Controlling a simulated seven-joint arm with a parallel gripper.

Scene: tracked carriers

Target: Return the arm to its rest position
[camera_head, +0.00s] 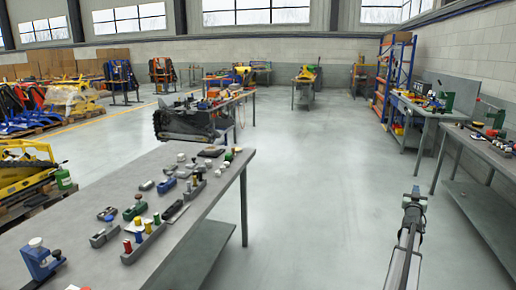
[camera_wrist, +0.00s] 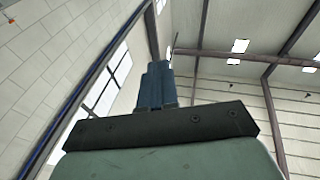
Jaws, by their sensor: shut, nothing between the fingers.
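My arm shows at the lower right of the head view, over the open floor, with my gripper (camera_head: 414,192) at its upper end. It is apart from the benches on both sides. In the wrist view my gripper (camera_wrist: 156,75) points up toward the ceiling, windows and wall. Its fingers are together, with nothing between them.
A grey workbench (camera_head: 215,204) with several small parts and blocks stands at the left. A dark tracked machine (camera_head: 186,122) is behind it. Benches (camera_head: 428,104) and a blue shelf rack (camera_head: 397,75) line the right wall. The middle floor (camera_head: 310,180) is clear.

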